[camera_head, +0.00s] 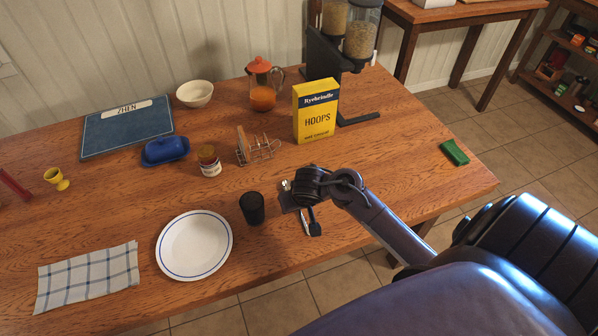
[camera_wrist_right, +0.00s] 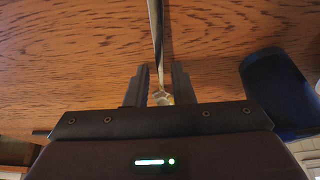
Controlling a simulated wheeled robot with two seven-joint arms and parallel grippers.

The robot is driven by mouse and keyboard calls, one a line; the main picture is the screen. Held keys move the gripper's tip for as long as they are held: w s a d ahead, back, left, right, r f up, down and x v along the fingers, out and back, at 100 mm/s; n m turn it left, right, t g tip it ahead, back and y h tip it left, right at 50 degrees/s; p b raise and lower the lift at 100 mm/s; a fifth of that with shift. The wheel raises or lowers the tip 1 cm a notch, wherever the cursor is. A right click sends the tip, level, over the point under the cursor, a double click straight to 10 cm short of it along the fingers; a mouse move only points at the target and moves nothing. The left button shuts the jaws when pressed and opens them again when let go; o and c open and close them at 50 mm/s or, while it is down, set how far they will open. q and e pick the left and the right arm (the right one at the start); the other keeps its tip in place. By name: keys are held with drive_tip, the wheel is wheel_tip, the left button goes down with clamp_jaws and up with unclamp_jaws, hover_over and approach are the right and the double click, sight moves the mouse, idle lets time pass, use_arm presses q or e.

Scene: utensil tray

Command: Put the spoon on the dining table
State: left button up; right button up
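A thin metal utensil, seemingly the spoon (camera_wrist_right: 156,35), runs down between the two fingers of my right gripper (camera_wrist_right: 161,84) in the right wrist view. The fingers stand apart with a gap on both sides of it, so the gripper looks open around it. I cannot tell whether the spoon lies on the wood or is raised a little. In the head view my right gripper (camera_head: 308,222) is low over the front part of the dining table (camera_head: 380,180), and my wrist hides most of the spoon. My left gripper is not in view.
A dark cup (camera_head: 252,208) stands just left of the gripper and shows close by in the wrist view (camera_wrist_right: 278,90). A white plate (camera_head: 194,246) and checked napkin (camera_head: 88,277) lie farther left. A toast rack (camera_head: 262,150) and yellow cereal box (camera_head: 316,111) stand behind. The table's right side is mostly clear.

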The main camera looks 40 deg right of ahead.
drive_tip(key=shift+s+a+f, duration=0.1)
drive_tip(key=shift+a+f, duration=0.1)
drive_tip(key=shift+a, duration=0.1)
drive_tip(key=shift+r, duration=0.2)
drive_tip(key=p+v, duration=0.4)
drive_tip(key=v, duration=0.8)
drive_tip(key=shift+p, duration=0.3)
drive_tip(key=shift+r, duration=0.1)
